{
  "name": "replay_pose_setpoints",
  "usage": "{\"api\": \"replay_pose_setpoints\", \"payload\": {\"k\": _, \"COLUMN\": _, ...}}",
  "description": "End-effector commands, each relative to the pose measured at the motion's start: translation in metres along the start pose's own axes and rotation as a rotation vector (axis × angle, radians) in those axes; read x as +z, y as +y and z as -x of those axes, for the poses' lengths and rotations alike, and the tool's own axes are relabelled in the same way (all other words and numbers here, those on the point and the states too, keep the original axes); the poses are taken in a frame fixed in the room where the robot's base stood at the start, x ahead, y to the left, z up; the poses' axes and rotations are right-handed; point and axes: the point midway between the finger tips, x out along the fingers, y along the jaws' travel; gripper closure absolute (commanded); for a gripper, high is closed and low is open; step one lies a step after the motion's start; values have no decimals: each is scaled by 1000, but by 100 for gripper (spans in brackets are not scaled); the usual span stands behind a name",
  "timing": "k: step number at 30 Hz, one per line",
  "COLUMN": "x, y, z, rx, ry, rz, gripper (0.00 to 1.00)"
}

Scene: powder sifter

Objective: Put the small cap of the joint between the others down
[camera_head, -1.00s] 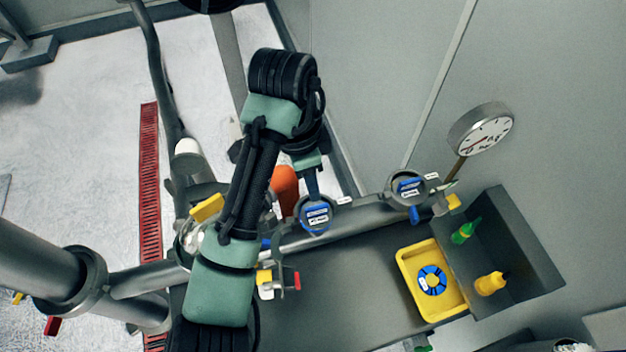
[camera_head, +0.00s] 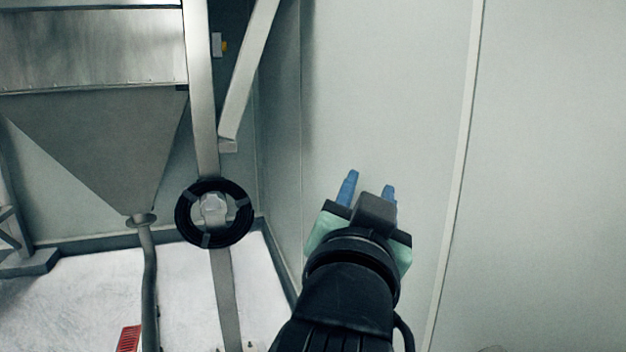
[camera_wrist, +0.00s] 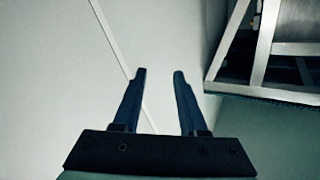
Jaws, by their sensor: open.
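My gripper (camera_head: 368,188) is raised in front of the grey wall in the head view, its two blue fingers apart and pointing up. In the wrist view my gripper (camera_wrist: 158,75) is open, with nothing between the fingers. The small cap, the pipe joints and the yellow tray are not in any view now.
A grey wall (camera_head: 400,110) stands behind my gripper. At left are a metal hopper (camera_head: 100,140) with a pipe below it and a post (camera_head: 203,110) carrying a black coil (camera_head: 182,213). A metal frame (camera_wrist: 262,50) shows at upper right in the wrist view.

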Motion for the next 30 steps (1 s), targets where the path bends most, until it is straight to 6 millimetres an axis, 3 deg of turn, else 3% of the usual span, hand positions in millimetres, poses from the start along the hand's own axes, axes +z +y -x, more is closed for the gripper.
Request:
{"api": "replay_pose_setpoints", "payload": {"k": 1, "x": -38, "y": -15, "z": 20, "rx": -75, "ry": 137, "rz": 59, "gripper": 58}}
{"api": "replay_pose_setpoints", "payload": {"k": 4, "x": -95, "y": -47, "z": 66, "rx": -205, "ry": 374, "rz": 151, "gripper": 58}}
{"api": "replay_pose_setpoints", "payload": {"k": 6, "x": -120, "y": -63, "z": 96, "rx": -267, "ry": 498, "rz": 193, "gripper": 58}}
{"api": "replay_pose_setpoints", "payload": {"k": 10, "x": -145, "y": -78, "z": 133, "rx": -329, "ry": 636, "rz": 231, "gripper": 58}}
{"api": "replay_pose_setpoints", "payload": {"k": 14, "x": -151, "y": -83, "z": 144, "rx": -346, "ry": 676, "rz": 240, "gripper": 58}}
{"api": "replay_pose_setpoints", "payload": {"k": 23, "x": -150, "y": -82, "z": 143, "rx": -345, "ry": 672, "rz": 238, "gripper": 58}}
{"api": "replay_pose_setpoints", "payload": {"k": 30, "x": -104, "y": -66, "z": 147, "rx": -351, "ry": 670, "rz": 234, "gripper": 58}}
